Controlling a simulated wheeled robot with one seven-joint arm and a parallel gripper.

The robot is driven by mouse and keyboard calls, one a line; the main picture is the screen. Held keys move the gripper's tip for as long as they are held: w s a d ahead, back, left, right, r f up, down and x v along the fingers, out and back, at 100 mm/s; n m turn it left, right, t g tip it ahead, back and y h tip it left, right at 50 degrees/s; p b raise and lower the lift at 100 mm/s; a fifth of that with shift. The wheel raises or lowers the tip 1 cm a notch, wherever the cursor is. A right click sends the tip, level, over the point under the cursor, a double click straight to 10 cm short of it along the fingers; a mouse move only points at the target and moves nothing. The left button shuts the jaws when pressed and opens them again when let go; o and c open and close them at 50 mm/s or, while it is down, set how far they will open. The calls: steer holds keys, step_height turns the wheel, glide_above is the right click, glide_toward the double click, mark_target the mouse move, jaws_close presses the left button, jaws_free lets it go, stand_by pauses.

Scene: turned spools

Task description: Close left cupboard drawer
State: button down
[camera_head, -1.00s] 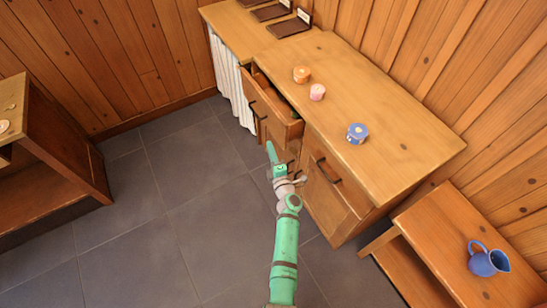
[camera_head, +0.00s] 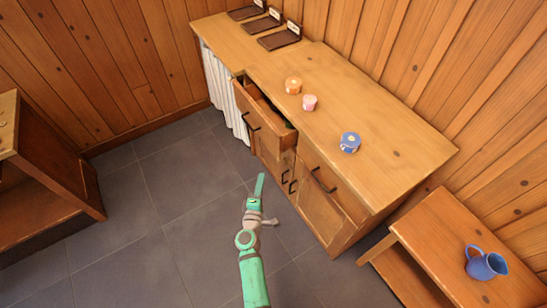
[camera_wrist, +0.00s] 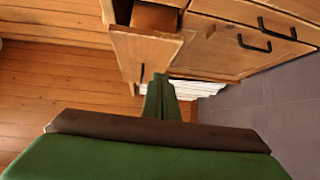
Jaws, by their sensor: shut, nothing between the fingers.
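The left cupboard drawer (camera_head: 262,118) is pulled out of the wooden cupboard (camera_head: 375,128) in the head view. It has a dark bar handle, and something green shows inside it. The drawer also shows at the top of the wrist view (camera_wrist: 146,50), its front turned on its side. My green gripper (camera_head: 260,180) is in front of the cupboard, below and apart from the drawer front in the head picture. Its fingers are shut and empty; they also show in the wrist view (camera_wrist: 160,88). The right drawer (camera_head: 333,184) is flush with the cupboard front.
An orange spool (camera_head: 293,86), a pink spool (camera_head: 309,102) and a blue spool (camera_head: 350,142) stand on the cupboard top. A low table (camera_head: 440,245) with a blue jug (camera_head: 486,264) is at right. A shelf unit (camera_head: 50,180) stands at left. Grey floor between is clear.

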step_height(320, 180, up, 2)
steer(key=s+m+h, duration=0.1)
steer(key=s+h, duration=0.1)
glide_toward(277, 148)
steer(key=w+a, duration=0.2)
steer(key=w, duration=0.1)
steer(key=shift+t, duration=0.3)
steer(key=shift+w+d+f, duration=0.2)
steer(key=shift+w+d, duration=0.35)
steer(key=shift+d, duration=0.3)
steer(key=shift+w+d+f, duration=0.15)
steer(key=shift+w+d, duration=0.4)
steer(key=shift+d, duration=0.3)
steer(key=shift+w+y, duration=0.1)
steer(key=shift+y, duration=0.2)
